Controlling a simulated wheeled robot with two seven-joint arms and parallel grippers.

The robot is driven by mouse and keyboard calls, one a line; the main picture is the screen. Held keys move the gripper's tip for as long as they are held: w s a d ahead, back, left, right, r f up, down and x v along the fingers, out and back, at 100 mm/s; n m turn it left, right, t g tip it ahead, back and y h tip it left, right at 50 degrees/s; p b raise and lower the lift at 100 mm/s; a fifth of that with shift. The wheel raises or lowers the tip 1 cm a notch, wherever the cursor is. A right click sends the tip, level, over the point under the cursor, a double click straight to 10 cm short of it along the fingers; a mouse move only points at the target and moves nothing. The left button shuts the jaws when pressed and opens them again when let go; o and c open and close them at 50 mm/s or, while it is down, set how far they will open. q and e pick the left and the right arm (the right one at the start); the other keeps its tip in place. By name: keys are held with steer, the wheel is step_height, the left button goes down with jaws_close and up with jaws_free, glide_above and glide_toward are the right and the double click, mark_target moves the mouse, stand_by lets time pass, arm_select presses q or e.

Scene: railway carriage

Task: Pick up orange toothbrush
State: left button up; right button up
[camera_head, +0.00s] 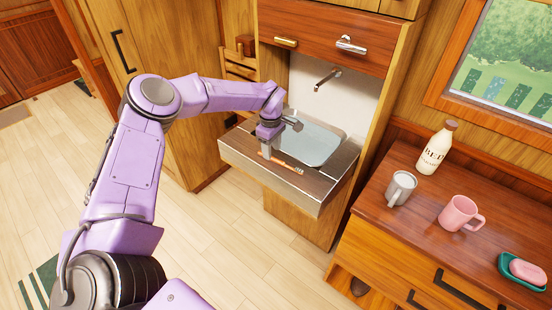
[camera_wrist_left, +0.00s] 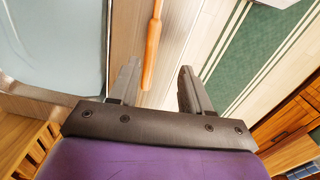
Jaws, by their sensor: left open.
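An orange toothbrush (camera_head: 285,164) lies on the wooden counter (camera_head: 250,160) in front of the sink, in the head view. In the left wrist view the toothbrush handle (camera_wrist_left: 152,50) runs down from the top edge, and its end lies between the lines of the two fingers. My left gripper (camera_head: 266,152) points down over the handle end of the toothbrush. It is open, with a clear gap between its fingers (camera_wrist_left: 158,88) in the left wrist view. I cannot tell how far the fingertips are above the counter. My right gripper is not in view.
The metal sink basin (camera_head: 318,143) lies just behind the toothbrush, under a faucet (camera_head: 327,78). A cabinet to the right holds a grey mug (camera_head: 401,188), a bottle (camera_head: 437,150), a pink mug (camera_head: 459,213) and a soap dish (camera_head: 509,268).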

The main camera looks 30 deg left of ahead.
mark_target(275, 159)
arm_select(q)
steer(key=shift+d+f+p, duration=0.3)
steer(key=shift+f+p, duration=0.1)
steer(key=shift+f, duration=0.25)
steer(key=f, duration=0.1)
steer(key=w+f, duration=0.1)
steer(key=f, duration=0.1)
steer(key=shift+w+f, duration=0.2)
steer(key=shift+w, duration=0.2)
steer(key=shift+w+a+f, duration=0.1)
steer(key=shift+w+f, duration=0.1)
steer(key=shift+s+r, duration=0.1)
steer(key=shift+s, duration=0.1)
steer(key=shift+s+r, duration=0.2)
steer(key=shift+s, duration=0.05)
steer(key=c, duration=0.4)
steer(key=shift+s+a, duration=0.1)
steer(key=c, duration=0.5)
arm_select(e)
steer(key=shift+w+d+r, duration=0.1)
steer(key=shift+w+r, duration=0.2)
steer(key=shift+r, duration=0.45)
